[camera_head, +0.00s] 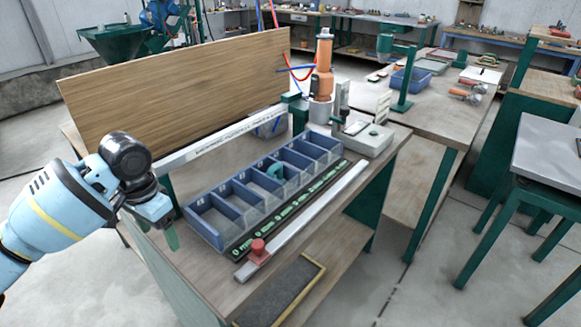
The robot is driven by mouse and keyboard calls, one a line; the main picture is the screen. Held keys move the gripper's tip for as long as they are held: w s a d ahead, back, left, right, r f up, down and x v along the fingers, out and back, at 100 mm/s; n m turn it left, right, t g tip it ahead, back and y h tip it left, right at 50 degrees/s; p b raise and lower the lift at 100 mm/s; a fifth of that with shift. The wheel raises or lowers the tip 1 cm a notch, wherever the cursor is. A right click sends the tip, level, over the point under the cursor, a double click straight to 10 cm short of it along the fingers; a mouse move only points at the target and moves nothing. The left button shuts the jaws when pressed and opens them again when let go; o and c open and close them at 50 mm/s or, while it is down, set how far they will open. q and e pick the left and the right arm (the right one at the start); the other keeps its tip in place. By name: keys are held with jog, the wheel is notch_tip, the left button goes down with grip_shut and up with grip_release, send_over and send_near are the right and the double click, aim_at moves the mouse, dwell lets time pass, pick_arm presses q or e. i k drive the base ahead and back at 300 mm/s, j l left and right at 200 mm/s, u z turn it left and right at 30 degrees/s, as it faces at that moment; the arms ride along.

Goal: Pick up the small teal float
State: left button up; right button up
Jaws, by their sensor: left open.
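A small teal piece (275,171), which looks like the float, sits in a middle compartment of the blue divided tray (206,234) on the workbench. The compartment walls hide part of it. The other compartments look empty. My left gripper (167,228) is open and empty. It hangs to the left of the tray's near-left end, with its green fingers pointing down, well apart from the float. My right gripper is not in view.
A dark strip with green labels and a white rail (305,217) with a red knob (258,249) run along the tray's front. A wooden panel (180,85) stands behind. An orange tool (323,70) and a grey scale-like box (367,141) stand at the tray's far end.

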aim_at(278, 166)
jog(key=i+l, duration=0.5)
jog(key=l, duration=0.15)
jog(key=i+l, duration=0.5)
jog(key=l, duration=0.1)
